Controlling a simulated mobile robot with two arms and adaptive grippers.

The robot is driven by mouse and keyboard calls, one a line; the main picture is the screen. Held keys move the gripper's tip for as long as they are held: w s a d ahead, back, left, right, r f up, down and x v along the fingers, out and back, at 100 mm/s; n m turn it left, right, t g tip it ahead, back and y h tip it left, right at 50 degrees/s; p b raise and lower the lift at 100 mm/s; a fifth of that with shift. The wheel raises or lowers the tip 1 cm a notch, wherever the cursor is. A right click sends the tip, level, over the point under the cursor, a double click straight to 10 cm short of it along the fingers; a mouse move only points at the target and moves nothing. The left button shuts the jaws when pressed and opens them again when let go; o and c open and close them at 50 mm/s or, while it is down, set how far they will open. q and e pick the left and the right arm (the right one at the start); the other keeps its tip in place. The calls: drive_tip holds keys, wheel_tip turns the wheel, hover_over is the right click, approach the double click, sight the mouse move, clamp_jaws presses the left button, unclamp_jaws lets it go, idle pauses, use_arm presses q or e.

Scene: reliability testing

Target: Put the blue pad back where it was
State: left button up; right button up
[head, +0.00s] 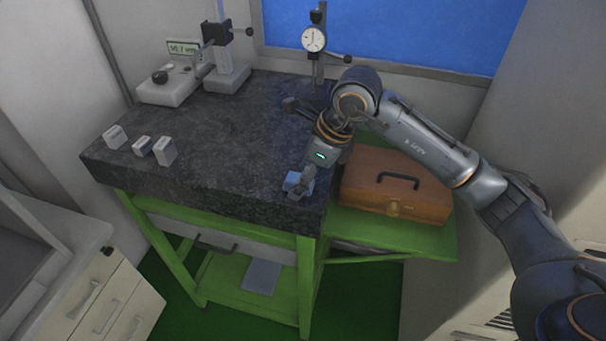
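The blue pad (292,181) is a small light-blue block at the front right corner of the dark granite table top (215,190). My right gripper (298,188) reaches down over it from the right, with its fingers at the pad. The fingers partly cover the pad, and I cannot tell whether they are closed on it or only beside it. I also cannot tell whether the pad touches the granite. My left gripper is not in view.
Several small grey blocks (165,152) stand at the table's left. A dial gauge stand (314,40) and a measuring device (168,86) stand at the back. A brown case (395,187) sits on the green side shelf (390,235). The middle of the granite is clear.

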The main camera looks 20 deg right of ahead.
drive_tip(key=shift+r, duration=0.15)
drive_tip(key=shift+d+r, duration=0.15)
drive_tip(key=shift+r, duration=0.15)
drive_tip(key=b+v, duration=0.2)
drive_tip(key=v, duration=0.9)
drive_tip(key=shift+b, duration=0.4)
drive_tip(key=shift+s+r, duration=0.1)
drive_tip(key=shift+r, duration=0.05)
